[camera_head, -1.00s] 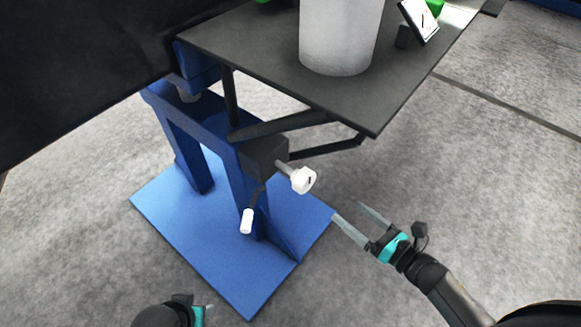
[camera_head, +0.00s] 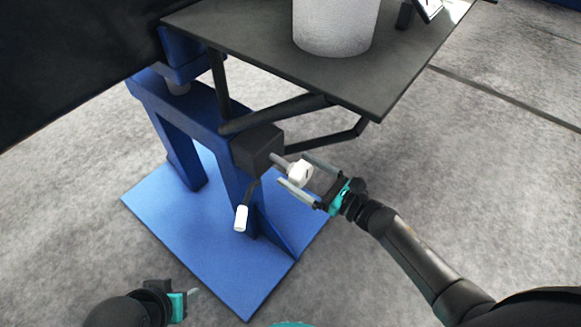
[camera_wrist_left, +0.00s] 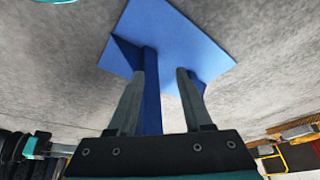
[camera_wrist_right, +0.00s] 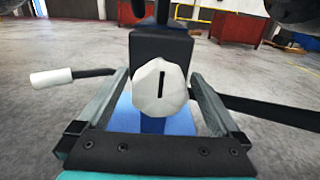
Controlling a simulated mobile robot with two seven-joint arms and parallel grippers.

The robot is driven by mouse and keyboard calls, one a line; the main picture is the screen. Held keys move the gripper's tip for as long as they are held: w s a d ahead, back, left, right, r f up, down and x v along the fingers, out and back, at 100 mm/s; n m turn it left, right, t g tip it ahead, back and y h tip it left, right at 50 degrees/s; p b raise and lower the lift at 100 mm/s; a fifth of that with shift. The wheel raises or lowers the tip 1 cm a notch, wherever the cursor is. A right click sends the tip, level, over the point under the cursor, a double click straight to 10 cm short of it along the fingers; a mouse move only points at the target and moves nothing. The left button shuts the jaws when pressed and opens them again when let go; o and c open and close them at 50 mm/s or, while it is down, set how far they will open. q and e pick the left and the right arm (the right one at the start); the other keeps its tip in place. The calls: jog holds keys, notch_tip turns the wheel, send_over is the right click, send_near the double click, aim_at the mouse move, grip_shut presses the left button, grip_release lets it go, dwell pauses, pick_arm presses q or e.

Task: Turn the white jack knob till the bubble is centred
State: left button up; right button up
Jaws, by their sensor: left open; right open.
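The white jack knob (camera_head: 299,173) sticks out on a short shaft from a dark box (camera_head: 258,148) on the blue stand. In the right wrist view the knob (camera_wrist_right: 159,87) is faceted, with a dark upright slot on its face. My right gripper (camera_head: 298,172) is open, with one finger on each side of the knob; I cannot tell whether they touch it. My left gripper (camera_wrist_left: 156,75) is open and empty, low at the bottom left of the head view (camera_head: 190,297). No bubble can be made out; the device at the top edge is cut off.
A white-handled crank lever (camera_head: 241,217) hangs left of the knob. The dark table plate (camera_head: 270,65) with a grey-white cylinder (camera_head: 335,25) lies above, braced by dark struts. The blue base plate (camera_head: 190,235) is on the floor. Floor at right is clear.

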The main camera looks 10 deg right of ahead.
pick_arm(q)
jog(key=shift+r, duration=0.75)
pick_arm(e)
jog(key=shift+x, duration=1.55)
jog(key=c, duration=1.3)
jog(key=shift+m, duration=0.4)
pick_arm(q)
notch_tip(320, 180, down, 3)
jog(key=shift+d+p, duration=0.1)
jog(key=shift+p, duration=0.4)
pick_arm(e)
jog(key=m, duration=1.8)
jog(key=shift+w+d+f+m, duration=0.15)
jog(key=shift+d+f+m, duration=0.1)
jog(key=shift+f+m, duration=0.15)
pick_arm(q)
jog(key=shift+f, duration=0.2)
